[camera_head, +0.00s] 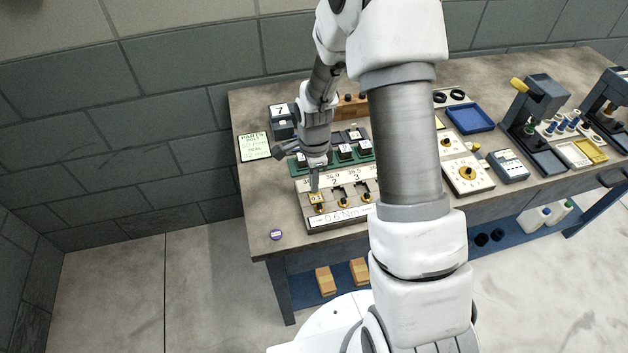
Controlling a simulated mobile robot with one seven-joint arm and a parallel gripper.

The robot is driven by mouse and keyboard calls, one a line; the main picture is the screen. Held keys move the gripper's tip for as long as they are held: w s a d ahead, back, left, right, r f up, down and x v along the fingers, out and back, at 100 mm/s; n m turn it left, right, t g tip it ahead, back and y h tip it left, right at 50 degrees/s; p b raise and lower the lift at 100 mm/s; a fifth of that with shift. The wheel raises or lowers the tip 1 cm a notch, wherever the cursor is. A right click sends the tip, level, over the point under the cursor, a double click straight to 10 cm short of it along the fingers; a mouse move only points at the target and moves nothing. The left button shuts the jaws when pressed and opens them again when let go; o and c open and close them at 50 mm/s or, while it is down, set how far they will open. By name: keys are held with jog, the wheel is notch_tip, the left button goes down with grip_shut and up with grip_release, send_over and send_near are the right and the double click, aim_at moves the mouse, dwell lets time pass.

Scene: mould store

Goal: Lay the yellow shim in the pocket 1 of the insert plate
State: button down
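The insert plate (340,217) lies near the front left of the bench, with a row of numbered pockets and a "0.6 Nm" label along its front. A small yellow shim (316,197) with dark print shows at the leftmost pocket, where the pocket 1 number is hidden by my gripper. My gripper (315,186) points down directly above the shim. Its fingers look narrow and close together. I cannot tell whether they hold the shim or only stand over it, nor whether the shim lies flat in the pocket.
A green rack (366,150) with dark blocks stands just behind the plate. A blue tray (470,119) and a dial box (467,174) stand to the right. My arm hides the plate's right end.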

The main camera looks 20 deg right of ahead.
jog(key=shift+f+b, duration=0.65)
jog(key=shift+f, duration=0.15)
jog(key=c, duration=1)
grip_release()
jog(key=c, duration=0.3)
jog(key=shift+r, duration=0.25)
jog(key=shift+r+p, duration=0.45)
jog(key=shift+r, duration=0.15)
jog(key=shift+r, duration=0.1)
jog(key=shift+r+p, duration=1.75)
jog(key=shift+r, duration=1.15)
